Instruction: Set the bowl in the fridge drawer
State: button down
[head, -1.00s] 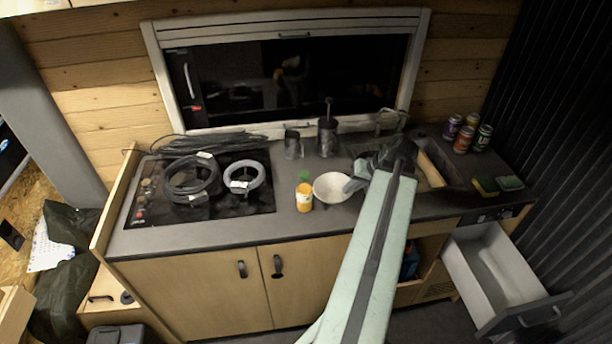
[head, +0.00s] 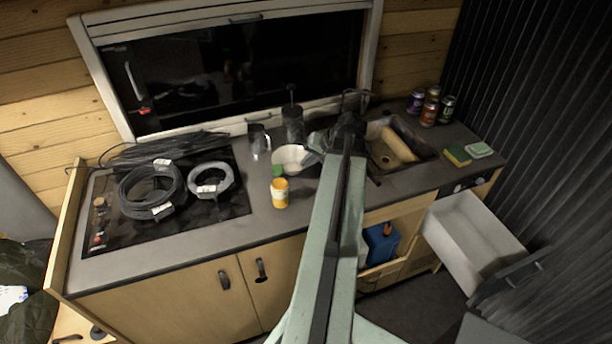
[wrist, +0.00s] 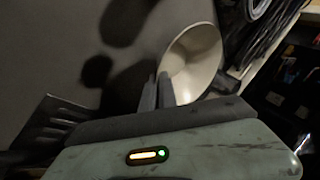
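The white bowl (head: 288,157) is at my gripper (head: 313,152), above the worktop behind the orange bottle. In the wrist view, my two grey fingertips (wrist: 160,88) are close together at the near rim of the bowl (wrist: 197,60), pinching its wall. The bowl is tilted in that view, and dark shadows lie on the worktop beside it. Part of the rim is hidden behind the fingers in the head view. The fridge drawer (head: 452,222) is pulled open at the lower right, with a pale, empty-looking inside and a dark front panel.
An orange bottle (head: 280,193), a metal mug (head: 259,141) and a dark press (head: 293,122) stand near the bowl. The sink (head: 418,155) and tap, sponges (head: 458,155) and several cans (head: 430,112) are at the right. Cable coils (head: 152,192) lie on the hob.

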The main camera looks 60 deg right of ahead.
notch_tip(320, 180, down, 4)
jog(key=b, duration=0.4)
jog(key=shift+r, duration=0.25)
jog(key=shift+f, duration=0.15)
jog(key=c, duration=2)
grip_release()
jog(key=o, duration=0.3)
